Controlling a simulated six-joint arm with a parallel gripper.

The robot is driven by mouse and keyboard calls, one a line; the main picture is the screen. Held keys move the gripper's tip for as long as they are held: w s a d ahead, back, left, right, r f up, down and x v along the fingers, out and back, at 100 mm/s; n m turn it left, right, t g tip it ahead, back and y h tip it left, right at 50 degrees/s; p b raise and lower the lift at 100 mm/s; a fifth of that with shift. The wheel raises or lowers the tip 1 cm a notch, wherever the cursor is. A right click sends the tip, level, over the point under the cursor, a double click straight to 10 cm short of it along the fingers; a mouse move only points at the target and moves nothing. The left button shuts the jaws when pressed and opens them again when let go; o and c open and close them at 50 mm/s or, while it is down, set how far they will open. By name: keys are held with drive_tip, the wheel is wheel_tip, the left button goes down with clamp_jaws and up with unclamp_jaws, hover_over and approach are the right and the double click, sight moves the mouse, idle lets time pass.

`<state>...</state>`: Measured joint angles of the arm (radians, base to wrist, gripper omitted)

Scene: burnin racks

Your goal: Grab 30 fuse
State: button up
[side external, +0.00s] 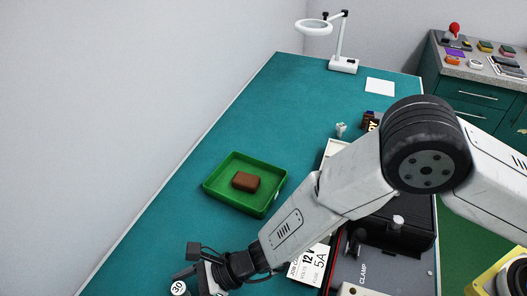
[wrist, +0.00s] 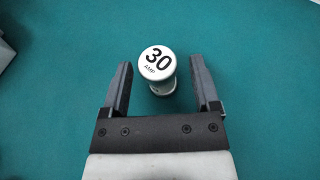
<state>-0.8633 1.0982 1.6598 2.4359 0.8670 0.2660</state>
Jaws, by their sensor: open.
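The 30 fuse (wrist: 157,61) is a short cylinder with a white top marked "30 AMP". In the wrist view it stands on the green table, between and slightly beyond the tips of my open gripper (wrist: 161,68), with a gap to each finger. In the side external view the fuse's white top (side external: 179,288) shows at the bottom edge, beside my gripper (side external: 190,275). The gripper is partly cut off there. The fuse's lower body is mostly hidden under its top.
A green tray (side external: 218,192) holding a brown block (side external: 245,181) stands up the table. A magnifier lamp (side external: 343,64) stands at the far end. The table's left side is clear.

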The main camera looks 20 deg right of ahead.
drive_tip(key=shift+a+f, duration=0.15)
drive_tip(key=shift+a, duration=0.25)
clamp_jaws()
idle(0.4)
drive_tip(key=shift+r, duration=1.15)
drive_tip(key=s+d+r, duration=0.9)
drive_tip(key=d+r, duration=0.1)
drive_tip(key=shift+d+r, duration=0.35)
drive_tip(key=shift+d, duration=0.05)
